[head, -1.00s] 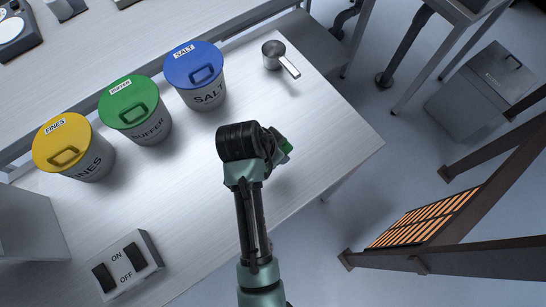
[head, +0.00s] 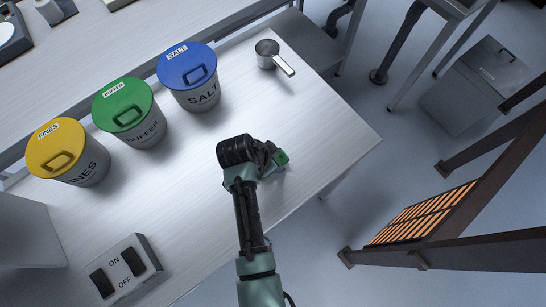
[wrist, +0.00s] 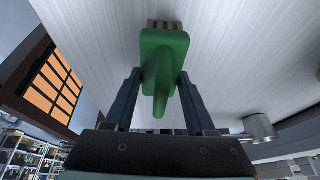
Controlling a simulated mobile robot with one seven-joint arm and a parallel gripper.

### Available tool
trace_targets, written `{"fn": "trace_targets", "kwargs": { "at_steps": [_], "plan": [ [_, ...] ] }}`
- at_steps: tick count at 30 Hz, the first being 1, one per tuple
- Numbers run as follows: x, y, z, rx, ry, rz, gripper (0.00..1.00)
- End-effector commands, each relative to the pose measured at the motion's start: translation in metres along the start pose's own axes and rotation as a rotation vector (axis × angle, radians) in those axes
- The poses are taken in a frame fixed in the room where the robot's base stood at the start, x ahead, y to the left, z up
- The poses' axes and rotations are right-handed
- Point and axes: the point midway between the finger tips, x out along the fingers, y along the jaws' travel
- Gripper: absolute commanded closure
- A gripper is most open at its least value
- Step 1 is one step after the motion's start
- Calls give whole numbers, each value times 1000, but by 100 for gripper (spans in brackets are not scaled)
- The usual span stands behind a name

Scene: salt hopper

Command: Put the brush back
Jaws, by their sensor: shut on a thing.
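The brush is green with pale bristles; in the wrist view the brush (wrist: 162,55) sits between my fingers, bristles towards the white table surface. My gripper (wrist: 160,95) is shut on it. In the head view only a small green part of the brush (head: 282,157) shows beyond my gripper (head: 272,160), over the right part of the table. My wrist hides the rest. I cannot tell whether the bristles touch the table.
Lidded tubs of fines (head: 75,160), buffer (head: 130,115) and salt (head: 190,75) stand at the left and back of the table (head: 320,125). A metal scoop (head: 267,52) lies at the back; an ON/OFF switch box (head: 125,268) at the front. An orange-slotted grate (head: 425,212) stands right.

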Motion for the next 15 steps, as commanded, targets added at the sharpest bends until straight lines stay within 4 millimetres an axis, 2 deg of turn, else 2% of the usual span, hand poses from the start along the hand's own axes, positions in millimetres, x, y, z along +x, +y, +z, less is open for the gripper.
{"fn": "trace_targets", "kwargs": {
  "at_steps": [7,8,12,15],
  "plan": [
    [2,0,1,0,0,-1,97],
    [1,0,0,0,0,0,41],
    [1,0,0,0,0,0,16],
    [1,0,0,0,0,0,14]
  ]
}}
